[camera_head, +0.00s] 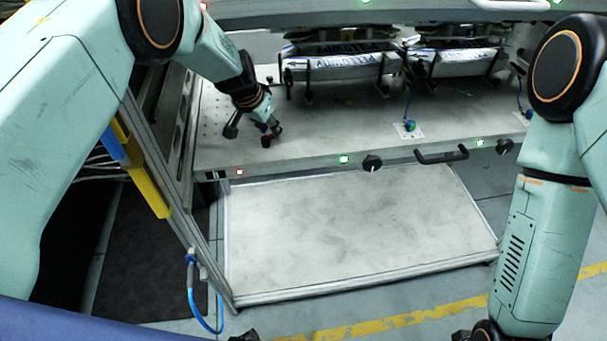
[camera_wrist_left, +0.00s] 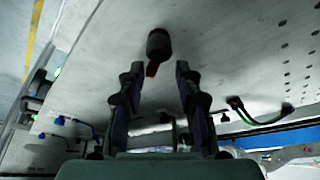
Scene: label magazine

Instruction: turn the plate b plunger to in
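A dark round plunger knob with a red part beneath it (camera_wrist_left: 158,45) stands on the pale deck in the left wrist view. It lies just ahead of the fingertips, roughly between their lines. My left gripper (camera_wrist_left: 159,75) is open and empty, its two dark fingers spread. In the head view my left gripper (camera_head: 252,132) hangs low over the left part of the deck. A small dark and red spot by its fingertips may be the knob, but it is too small to tell.
Two label holders (camera_head: 340,66) (camera_head: 468,62) stand at the back of the deck (camera_head: 320,130). Black knobs (camera_head: 372,162) (camera_head: 504,146) and a black handle (camera_head: 442,155) project from its front edge. A red light (camera_head: 240,171) and a green light (camera_head: 343,159) show there.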

